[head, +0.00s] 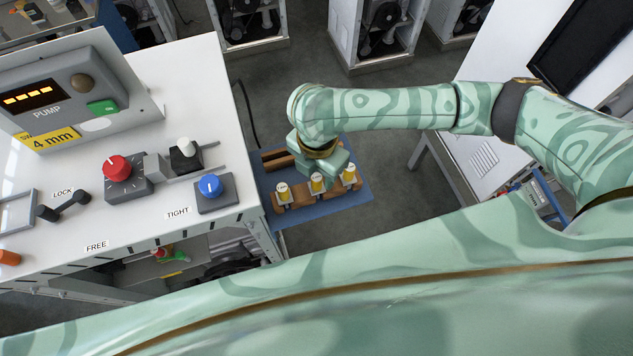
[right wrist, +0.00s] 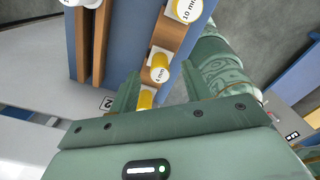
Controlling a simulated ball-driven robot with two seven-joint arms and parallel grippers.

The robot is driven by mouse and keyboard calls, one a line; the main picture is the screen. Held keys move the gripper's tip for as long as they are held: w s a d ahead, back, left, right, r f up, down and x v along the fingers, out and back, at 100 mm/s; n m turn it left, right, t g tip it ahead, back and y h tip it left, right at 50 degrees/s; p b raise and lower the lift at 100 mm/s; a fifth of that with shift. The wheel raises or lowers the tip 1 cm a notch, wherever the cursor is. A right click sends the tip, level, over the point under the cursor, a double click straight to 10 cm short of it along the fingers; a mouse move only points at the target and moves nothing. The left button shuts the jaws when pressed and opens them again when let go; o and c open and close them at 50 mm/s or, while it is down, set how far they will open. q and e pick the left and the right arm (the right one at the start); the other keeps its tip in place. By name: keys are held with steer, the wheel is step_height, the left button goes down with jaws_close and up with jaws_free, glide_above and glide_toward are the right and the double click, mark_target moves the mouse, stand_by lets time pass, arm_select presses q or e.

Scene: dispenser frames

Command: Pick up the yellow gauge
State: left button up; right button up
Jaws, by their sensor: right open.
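Three gauges with yellow bodies and white caps stand in a row on a wooden rack (head: 300,201): left gauge (head: 283,191), middle gauge (head: 317,184) and right gauge (head: 349,174). My right gripper (head: 325,178) is over the rack, close to the middle gauge. In the right wrist view its jaws (right wrist: 157,86) are spread and empty. One gauge (right wrist: 159,68) shows by the fingertips and another (right wrist: 146,99) in the gap between the fingers, perhaps farther off. A gauge marked 10 mm (right wrist: 186,9) is at the top. I cannot tell whether the jaws touch any gauge. My left gripper is out of view.
The rack is on a blue surface (head: 355,200), with wooden bars (head: 277,160) behind. A white bench (head: 200,90) at left carries a pump box with a 4 mm label (head: 52,140), a red knob (head: 116,167) and a blue knob (head: 210,186). A white table (head: 500,60) is at right.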

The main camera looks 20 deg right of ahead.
mark_target(317, 177)
step_height(317, 177, down, 4)
steer(key=shift+r+b, duration=0.1)
steer(key=shift+b, duration=0.2)
steer(key=c, duration=0.6)
steer(key=shift+r, duration=0.1)
steer(key=shift+c, duration=0.2)
